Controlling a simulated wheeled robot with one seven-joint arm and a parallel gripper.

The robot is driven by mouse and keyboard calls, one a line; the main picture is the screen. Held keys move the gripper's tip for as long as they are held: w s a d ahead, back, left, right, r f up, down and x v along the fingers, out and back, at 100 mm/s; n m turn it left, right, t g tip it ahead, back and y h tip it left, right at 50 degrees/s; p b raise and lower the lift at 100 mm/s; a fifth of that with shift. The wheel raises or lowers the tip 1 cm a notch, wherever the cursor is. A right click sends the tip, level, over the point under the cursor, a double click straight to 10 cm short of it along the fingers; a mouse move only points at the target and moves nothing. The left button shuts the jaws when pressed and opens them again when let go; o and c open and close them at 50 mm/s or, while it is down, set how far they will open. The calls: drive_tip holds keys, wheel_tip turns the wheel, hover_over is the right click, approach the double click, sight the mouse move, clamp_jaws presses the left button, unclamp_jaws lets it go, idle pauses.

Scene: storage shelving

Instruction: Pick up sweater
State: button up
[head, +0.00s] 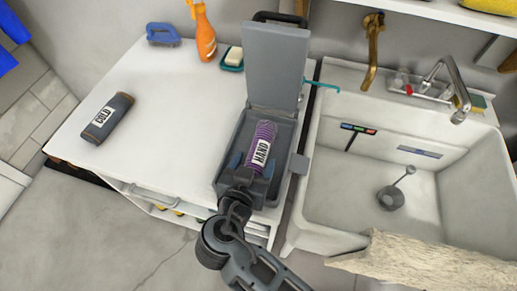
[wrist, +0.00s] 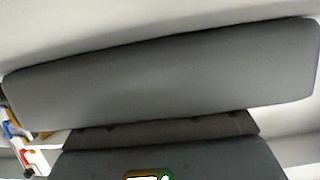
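Two rolled, labelled cloth bundles show in the head view; neither label says sweater, and I cannot tell which one is the sweater. A purple ribbed roll (head: 264,137) marked HAND lies inside the open grey bin (head: 221,187). A dark grey roll (head: 98,129) with brown edges, marked COLD, lies on the left of the white counter. My gripper (head: 251,168) is in the bin at the near end of the purple roll, its bluish fingers on either side. Whether they press on it is not clear. In the wrist view neither roll is recognisable; a grey slab fills much of it.
The bin's grey lid (head: 277,66) stands upright behind it. An orange spray bottle (head: 202,32), a blue brush (head: 162,34) and soap on a teal dish (head: 232,66) stand at the counter's back. A white sink (head: 345,205) with taps is on the right. The counter's middle is clear.

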sight(260, 141)
drive_tip(key=c, duration=0.9)
drive_tip(key=shift+r, duration=0.15)
drive_tip(key=shift+r, duration=0.5)
wheel_tip(260, 141, up, 3)
drive_tip(key=shift+f, duration=0.1)
drive_tip(key=d+r, duration=0.2)
drive_tip(key=d, duration=0.2)
drive_tip(key=d+r, duration=0.2)
drive_tip(key=d, duration=0.1)
drive_tip(key=s+d+r+b, duration=0.1)
drive_tip(key=d+r, duration=0.2)
drive_tip(key=d, duration=0.1)
drive_tip(key=shift+d, duration=0.3)
